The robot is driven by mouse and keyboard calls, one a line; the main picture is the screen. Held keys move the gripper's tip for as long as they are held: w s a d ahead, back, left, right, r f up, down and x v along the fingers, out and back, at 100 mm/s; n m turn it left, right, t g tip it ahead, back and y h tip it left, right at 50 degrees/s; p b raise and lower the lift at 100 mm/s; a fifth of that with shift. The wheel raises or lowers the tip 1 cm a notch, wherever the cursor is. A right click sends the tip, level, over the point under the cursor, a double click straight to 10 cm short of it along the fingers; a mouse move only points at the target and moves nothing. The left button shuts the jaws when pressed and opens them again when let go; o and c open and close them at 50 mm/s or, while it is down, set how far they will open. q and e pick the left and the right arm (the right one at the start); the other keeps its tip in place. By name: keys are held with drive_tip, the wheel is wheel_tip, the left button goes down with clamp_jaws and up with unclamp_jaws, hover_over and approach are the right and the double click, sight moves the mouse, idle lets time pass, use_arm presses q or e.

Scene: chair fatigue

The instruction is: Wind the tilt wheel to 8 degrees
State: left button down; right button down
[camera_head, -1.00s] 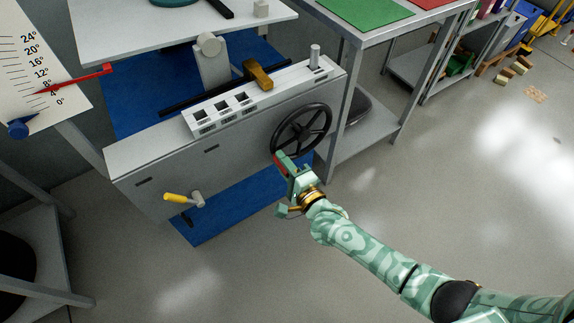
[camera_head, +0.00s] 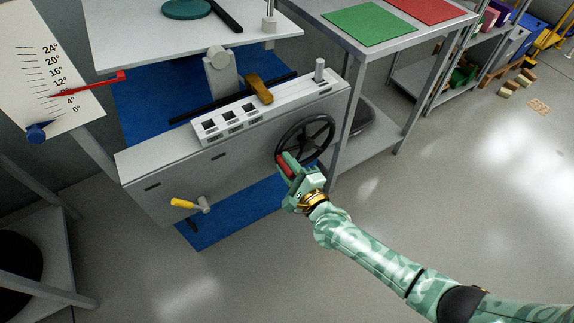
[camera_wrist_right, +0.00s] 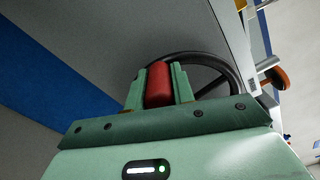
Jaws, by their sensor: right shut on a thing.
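The black tilt wheel (camera_head: 331,139) is on the right end of the grey machine's front. My right gripper (camera_head: 286,164) is at the wheel's lower left rim. It is shut on the red handle (camera_wrist_right: 159,84), which stands between its fingers in the wrist view; the wheel rim (camera_wrist_right: 222,64) curves behind it. The tilt scale (camera_head: 28,75) is a white board at the left with marks from 0° to 24°. The red pointer (camera_head: 95,82) crosses low on it, just above the 4° label and covering the 8° label area; the exact reading is too small to tell. My left gripper is out of view.
The grey machine body (camera_head: 150,165) has a yellow-handled crank (camera_head: 183,203) low on its front. A table with green (camera_head: 369,24) and red mats stands close right of the wheel. The floor in front is open.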

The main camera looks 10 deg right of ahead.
drive_tip(key=c, duration=1.2)
unclamp_jaws()
drive_tip(key=shift+s+d, duration=0.15)
drive_tip(key=shift+s, duration=0.15)
use_arm(q)
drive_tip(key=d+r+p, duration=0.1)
drive_tip(key=p, duration=0.1)
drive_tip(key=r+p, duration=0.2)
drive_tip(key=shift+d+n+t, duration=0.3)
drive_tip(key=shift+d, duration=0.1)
use_arm(e)
drive_tip(key=v, duration=1.5)
drive_tip(key=shift+s+d, duration=0.1)
drive_tip(key=shift+s, duration=0.25)
